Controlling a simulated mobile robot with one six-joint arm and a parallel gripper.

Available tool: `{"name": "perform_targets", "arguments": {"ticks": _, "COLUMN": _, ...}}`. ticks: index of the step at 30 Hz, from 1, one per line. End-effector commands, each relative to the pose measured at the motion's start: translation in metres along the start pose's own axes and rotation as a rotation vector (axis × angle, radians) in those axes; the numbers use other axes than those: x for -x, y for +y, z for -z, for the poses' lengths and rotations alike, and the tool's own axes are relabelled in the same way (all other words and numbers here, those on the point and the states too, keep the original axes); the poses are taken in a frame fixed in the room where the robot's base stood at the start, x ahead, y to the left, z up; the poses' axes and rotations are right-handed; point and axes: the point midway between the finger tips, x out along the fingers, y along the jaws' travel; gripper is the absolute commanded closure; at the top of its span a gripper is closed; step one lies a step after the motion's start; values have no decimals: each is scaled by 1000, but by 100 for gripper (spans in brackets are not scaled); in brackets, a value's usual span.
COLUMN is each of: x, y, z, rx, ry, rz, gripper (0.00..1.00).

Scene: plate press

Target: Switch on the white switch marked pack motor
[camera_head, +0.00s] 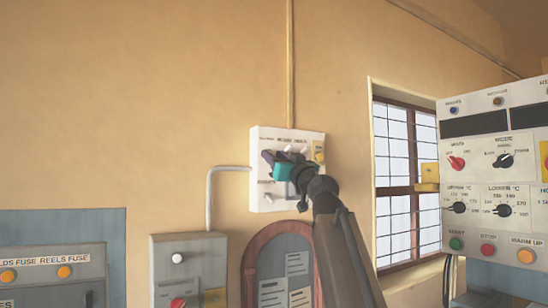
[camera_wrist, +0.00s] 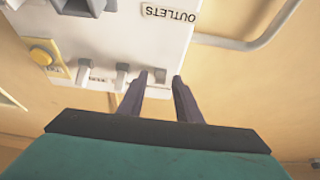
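A white control box (camera_head: 259,196) is fixed on the wall, and it also fills the top of the wrist view (camera_wrist: 150,45). In the wrist view it carries a left pale switch lever (camera_wrist: 84,72) and a second pale lever (camera_wrist: 122,74) along one edge. A small dark grey piece (camera_wrist: 160,76) shows between my fingertips; it may be another lever. I cannot read which switch is marked pack motor. My gripper (camera_wrist: 161,78) is at this edge, its two dark fingers apart with a gap between them. In the head view my gripper (camera_head: 267,158) covers the middle of the box.
The box has a yellow plate with a round button (camera_wrist: 41,56) and an "OUTLETS" label (camera_wrist: 170,13). A conduit (camera_head: 209,185) runs from its left side. A grey box with a red knob (camera_head: 178,303) is below left. A barred window and large control panel (camera_head: 480,172) stand right.

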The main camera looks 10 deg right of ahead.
Motion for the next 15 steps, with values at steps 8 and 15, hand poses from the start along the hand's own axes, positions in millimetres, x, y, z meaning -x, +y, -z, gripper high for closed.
{"name": "perform_targets", "arguments": {"ticks": 8, "x": 0, "y": 0, "z": 0, "rx": 0, "ry": 0, "rz": 1, "gripper": 94}}
{"name": "perform_targets", "arguments": {"ticks": 15, "x": 0, "y": -2, "z": 0, "rx": -1, "ry": -1, "rz": 2, "gripper": 100}}
